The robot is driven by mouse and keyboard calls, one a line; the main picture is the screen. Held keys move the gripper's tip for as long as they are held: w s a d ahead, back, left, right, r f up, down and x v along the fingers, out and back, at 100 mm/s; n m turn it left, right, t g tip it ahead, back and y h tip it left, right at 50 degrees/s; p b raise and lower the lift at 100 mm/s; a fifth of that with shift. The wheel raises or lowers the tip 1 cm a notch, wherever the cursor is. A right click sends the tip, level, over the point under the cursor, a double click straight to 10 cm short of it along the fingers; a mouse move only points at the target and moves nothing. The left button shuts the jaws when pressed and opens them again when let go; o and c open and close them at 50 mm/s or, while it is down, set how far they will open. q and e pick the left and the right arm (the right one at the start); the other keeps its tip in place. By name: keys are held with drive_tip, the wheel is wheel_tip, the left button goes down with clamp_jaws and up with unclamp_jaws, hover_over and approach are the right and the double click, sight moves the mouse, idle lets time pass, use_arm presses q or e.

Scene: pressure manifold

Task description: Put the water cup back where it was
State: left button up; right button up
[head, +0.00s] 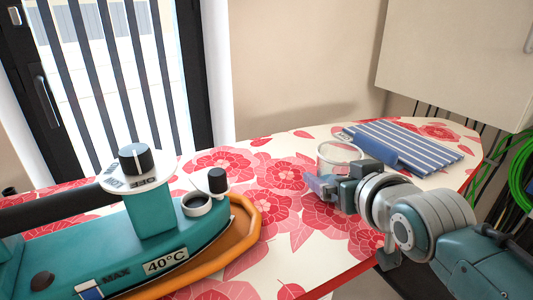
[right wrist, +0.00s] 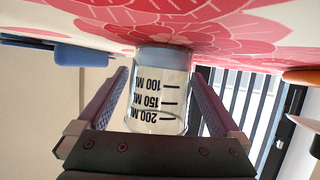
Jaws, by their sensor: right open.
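The clear water cup (head: 340,155) stands on the ironing board, just beyond my right gripper, which hides its lower part in the head view. In the right wrist view the cup (right wrist: 160,95) appears upside down, with black 100, 150 and 200 ML marks and a bluish layer at its base. My right gripper (head: 322,186) is open, with one finger (right wrist: 112,100) and the other (right wrist: 215,105) on either side of the cup. Small gaps show between the fingers and the cup wall. My left gripper is not in view.
The ironing board (head: 275,240) has a red floral cover. A large teal iron (head: 130,250) with an orange edge stands at left. A folded blue striped cloth (head: 405,145) lies right of the cup. Green cables (head: 520,175) hang at far right.

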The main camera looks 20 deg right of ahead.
drive_tip(key=p+v, duration=0.2)
drive_tip(key=v, duration=0.9)
drive_tip(key=shift+s+a+p, duration=0.1)
drive_tip(key=shift+s+p, duration=0.15)
drive_tip(key=shift+p, duration=0.15)
drive_tip(key=s+a+f+n+g+y, duration=0.1)
drive_tip(key=s+a+n+g, duration=0.1)
drive_tip(key=s, duration=0.6)
drive_tip(key=s+a+f+n+g+y, duration=0.1)
drive_tip(key=s+a+n+g+y, duration=0.1)
drive_tip(key=s+a+g, duration=0.3)
drive_tip(key=s+g, duration=0.2)
drive_tip(key=s, duration=0.1)
drive_tip(key=shift+s+f, duration=0.3)
drive_tip(key=shift+a, duration=0.15)
drive_tip(key=shift+c, duration=0.2)
